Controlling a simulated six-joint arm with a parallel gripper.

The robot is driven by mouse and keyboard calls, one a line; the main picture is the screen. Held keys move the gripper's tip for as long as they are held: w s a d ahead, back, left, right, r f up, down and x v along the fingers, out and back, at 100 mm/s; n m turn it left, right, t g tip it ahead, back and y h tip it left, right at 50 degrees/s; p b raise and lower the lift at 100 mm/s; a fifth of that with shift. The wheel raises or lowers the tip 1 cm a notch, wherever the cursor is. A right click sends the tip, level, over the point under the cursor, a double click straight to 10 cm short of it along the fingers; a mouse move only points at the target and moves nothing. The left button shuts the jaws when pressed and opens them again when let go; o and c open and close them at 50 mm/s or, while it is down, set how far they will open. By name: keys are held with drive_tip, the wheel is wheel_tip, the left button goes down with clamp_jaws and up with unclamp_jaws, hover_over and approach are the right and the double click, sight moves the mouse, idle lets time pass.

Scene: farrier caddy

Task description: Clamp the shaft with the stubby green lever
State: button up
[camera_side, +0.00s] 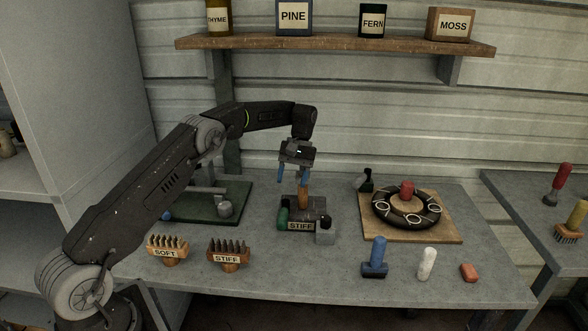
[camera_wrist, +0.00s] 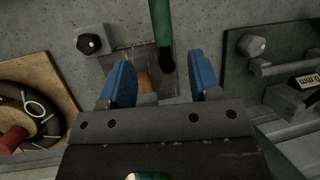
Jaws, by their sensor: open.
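The clamp fixture (camera_side: 318,214), dark with a STIFF label on its front, stands mid-bench. A wooden shaft (camera_side: 302,195) stands upright in it. The stubby green lever (camera_side: 283,218) is at the fixture's left side; in the wrist view the green lever (camera_wrist: 161,25) reaches down from the top edge to a dark end. My gripper (camera_side: 295,178) is open above the fixture, its blue fingers apart and pointing down. In the wrist view the wooden shaft (camera_wrist: 145,82) shows between the fingers of my gripper (camera_wrist: 165,80), partly hidden. I cannot tell whether they touch it.
A grey block (camera_side: 325,232) stands at the fixture's front right. Two brushes, SOFT (camera_side: 168,250) and STIFF (camera_side: 228,256), lie front left. A green board (camera_side: 235,203) is behind left. A wooden board (camera_side: 450,228) with a black ring (camera_side: 432,221) is right. A blue tool (camera_side: 375,257) stands front right.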

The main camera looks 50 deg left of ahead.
drive_tip(key=shift+v, duration=1.4)
drive_tip(key=s+d+r+m+t+y, duration=0.1)
drive_tip(key=s+d+r+m+t, duration=0.1)
drive_tip(key=s+d+r, duration=0.55)
drive_tip(key=s+d+r+m+t+y, duration=0.1)
drive_tip(key=s+d+r+m+t, duration=0.25)
drive_tip(key=r, duration=0.65)
drive_tip(key=s+d+f+m+t, duration=0.2)
drive_tip(key=s+d, duration=0.1)
drive_tip(key=s, duration=0.8)
drive_tip(key=s+d+f+m+t, duration=0.2)
drive_tip(key=s+d+f, duration=0.1)
drive_tip(key=s, duration=0.8)
drive_tip(key=shift+s+t, duration=0.35)
drive_tip(key=shift+s, duration=0.05)
